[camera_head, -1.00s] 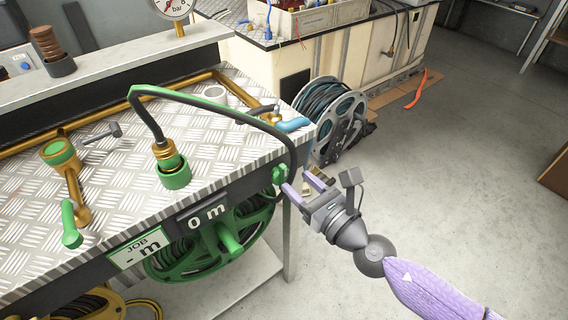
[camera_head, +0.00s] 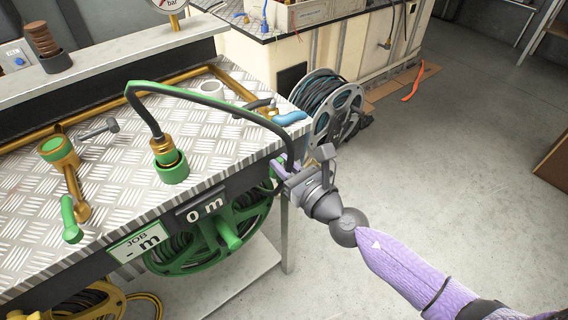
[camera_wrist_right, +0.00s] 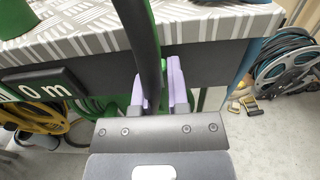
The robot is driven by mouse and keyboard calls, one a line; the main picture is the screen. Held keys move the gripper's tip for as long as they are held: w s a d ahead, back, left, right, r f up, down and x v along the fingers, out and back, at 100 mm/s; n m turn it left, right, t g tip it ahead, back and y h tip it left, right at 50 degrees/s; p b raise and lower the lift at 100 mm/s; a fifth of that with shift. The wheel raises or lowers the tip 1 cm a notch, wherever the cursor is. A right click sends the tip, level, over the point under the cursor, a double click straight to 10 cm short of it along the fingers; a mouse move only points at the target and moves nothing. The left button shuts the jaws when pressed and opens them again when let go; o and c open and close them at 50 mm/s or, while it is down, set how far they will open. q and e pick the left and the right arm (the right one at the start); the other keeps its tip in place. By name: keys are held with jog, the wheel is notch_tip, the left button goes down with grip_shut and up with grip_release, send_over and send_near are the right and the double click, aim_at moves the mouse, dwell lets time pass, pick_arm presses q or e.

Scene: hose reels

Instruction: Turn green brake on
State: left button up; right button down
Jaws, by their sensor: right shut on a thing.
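My right gripper (camera_head: 282,170) is at the front right edge of the bench, beside the green reel (camera_head: 228,232), where the small green brake knob sat. In the right wrist view, the fingers (camera_wrist_right: 160,92) straddle the line of the dark hose (camera_wrist_right: 138,40), which passes close in front of the camera and covers most of the gap. My left gripper is not in view.
The green and black hose (camera_head: 205,100) arches over the bench top (camera_head: 115,165) and down near my right gripper. A "0 m" display (camera_head: 201,206) is on the bench front.

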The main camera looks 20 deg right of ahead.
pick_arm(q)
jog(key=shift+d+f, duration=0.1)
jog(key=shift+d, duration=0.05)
pick_arm(e)
jog(key=shift+d+m, duration=0.1)
jog(key=shift+m, duration=0.2)
jog(key=m, duration=0.2)
jog(key=shift+w+d+f+m+b, duration=0.1)
jog(key=shift+d+f+m+b, duration=0.05)
jog(key=shift+d+m+b, duration=0.2)
jog(key=m, duration=0.4)
jog(key=shift+w+d+f, duration=0.15)
jog(key=shift+d+f, duration=0.05)
jog(key=shift+d, duration=0.15)
pick_arm(q)
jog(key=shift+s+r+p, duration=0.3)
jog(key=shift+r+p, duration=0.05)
jog(key=shift+p, duration=0.25)
pick_arm(e)
jog(key=m, duration=0.3)
jog(key=f+m, duration=0.1)
jog(key=m, duration=0.3)
jog(key=d+f+m, duration=0.1)
jog(key=m, duration=0.2)
jog(key=shift+w+f+m, duration=0.15)
jog(key=shift+w+m, duration=0.05)
jog(key=shift+m, duration=0.05)
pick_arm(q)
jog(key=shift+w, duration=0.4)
